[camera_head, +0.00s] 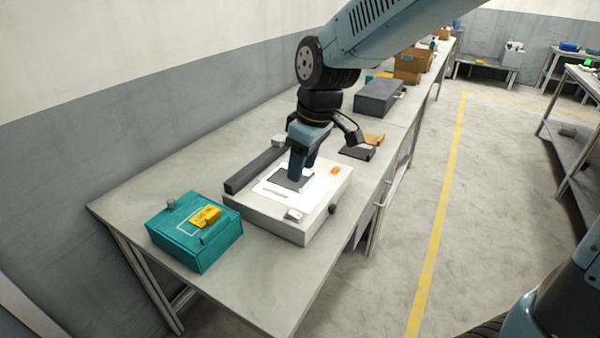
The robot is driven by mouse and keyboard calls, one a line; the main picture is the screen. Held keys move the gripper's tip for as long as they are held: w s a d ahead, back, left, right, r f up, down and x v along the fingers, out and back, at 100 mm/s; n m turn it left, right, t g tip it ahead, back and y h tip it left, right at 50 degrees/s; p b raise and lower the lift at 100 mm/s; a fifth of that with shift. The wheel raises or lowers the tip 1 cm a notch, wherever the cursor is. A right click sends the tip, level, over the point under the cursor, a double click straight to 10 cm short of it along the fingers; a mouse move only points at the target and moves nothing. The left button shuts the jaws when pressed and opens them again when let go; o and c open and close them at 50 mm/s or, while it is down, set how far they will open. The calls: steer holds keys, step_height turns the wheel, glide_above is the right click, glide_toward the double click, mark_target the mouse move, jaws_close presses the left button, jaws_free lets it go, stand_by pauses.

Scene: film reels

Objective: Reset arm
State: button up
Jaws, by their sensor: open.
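My gripper (303,178) points down over the white flat-topped box (318,208) on the long workbench. One finger stands over a dark patch on the box's top, and I cannot tell whether it touches. My arm reaches in from the upper right and hides part of the bench behind. The jaws are open, and I see nothing held between them.
A teal case (194,232) with a yellow piece (206,216) stands at the bench's near left. A dark bar (256,170) lies behind the white box. A grey case (378,97) and cardboard boxes (412,62) stand farther back. The floor right of the bench is clear.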

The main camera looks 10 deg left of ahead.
steer(key=shift+r, duration=0.1)
steer(key=d+r+m+t, duration=0.1)
steer(key=d+r+m, duration=0.2)
steer(key=d, duration=0.5)
steer(key=d+r+m+t, duration=0.2)
steer(key=d+r+m, duration=0.15)
steer(key=d, duration=0.45)
steer(key=s+d+r+m+t+h, duration=0.1)
steer(key=s+d+m, duration=0.2)
steer(key=d, duration=0.4)
steer(key=s+d+r+m+h, duration=0.1)
steer(key=s+d+r+m, duration=0.1)
steer(key=s+d+m, duration=0.2)
steer(key=shift+s+d+t, duration=0.4)
steer(key=shift+s+d, duration=0.85)
steer(key=shift+d, duration=0.45)
